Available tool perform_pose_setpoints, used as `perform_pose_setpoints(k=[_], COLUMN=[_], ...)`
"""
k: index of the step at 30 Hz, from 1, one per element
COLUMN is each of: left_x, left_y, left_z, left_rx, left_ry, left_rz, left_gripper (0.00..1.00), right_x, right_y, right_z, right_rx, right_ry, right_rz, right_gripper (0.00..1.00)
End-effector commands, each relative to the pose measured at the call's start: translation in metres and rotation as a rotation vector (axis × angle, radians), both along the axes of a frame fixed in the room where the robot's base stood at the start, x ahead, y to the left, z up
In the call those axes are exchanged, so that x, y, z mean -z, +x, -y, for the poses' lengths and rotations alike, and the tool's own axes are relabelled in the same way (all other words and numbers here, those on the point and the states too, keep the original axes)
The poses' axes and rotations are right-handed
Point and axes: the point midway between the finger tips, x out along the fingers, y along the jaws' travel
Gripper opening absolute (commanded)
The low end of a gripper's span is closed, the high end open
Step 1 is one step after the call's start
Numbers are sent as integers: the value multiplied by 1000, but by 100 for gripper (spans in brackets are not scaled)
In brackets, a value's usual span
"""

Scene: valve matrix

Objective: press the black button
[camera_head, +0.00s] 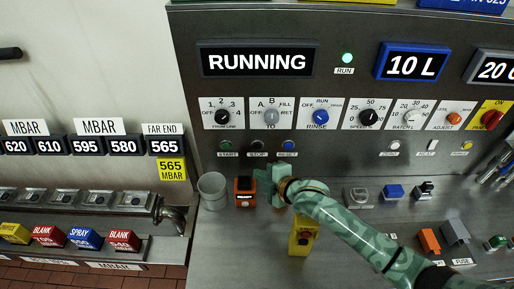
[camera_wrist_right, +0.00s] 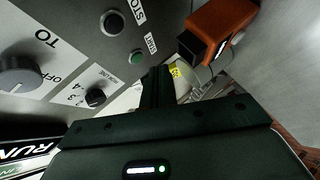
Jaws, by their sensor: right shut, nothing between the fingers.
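The black button (camera_head: 257,145) sits on the grey upright panel above the STOP label, between a green START button (camera_head: 225,145) and a blue RESET button (camera_head: 288,145). In the right wrist view the black button (camera_wrist_right: 113,23) is at the upper left, with the green button (camera_wrist_right: 138,57) nearer the fingers. My right gripper (camera_head: 262,178) is below the black button, apart from it, with its fingers closed and empty. In the right wrist view its dark fingers (camera_wrist_right: 157,84) show together near the middle. My left gripper is in neither view.
An orange device (camera_head: 244,197) stands just left of my right gripper, beside a grey cup (camera_head: 212,188). A row of dials, including the FROM LINE dial (camera_head: 222,117), is above the buttons.

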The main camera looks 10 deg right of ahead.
Motion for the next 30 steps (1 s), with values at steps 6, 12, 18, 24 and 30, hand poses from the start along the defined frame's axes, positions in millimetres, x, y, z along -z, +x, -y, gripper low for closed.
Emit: perform_pose_setpoints(k=[6, 12, 18, 24, 30], left_x=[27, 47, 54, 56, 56], left_y=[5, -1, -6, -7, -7], left_z=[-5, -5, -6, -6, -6], left_rx=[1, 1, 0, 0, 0], left_ry=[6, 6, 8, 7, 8], left_rz=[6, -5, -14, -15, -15], left_gripper=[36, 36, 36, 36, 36], right_x=[6, 5, 2, 1, 0], right_y=[29, 56, 72, 78, 78], right_z=[6, 12, 15, 16, 16], right_rx=[1, 0, 0, 1, 1], right_ry=[-1, -2, -2, 0, 0], right_rz=[3, 1, -1, 0, -1], right_gripper=[0, 0, 0, 0, 0])
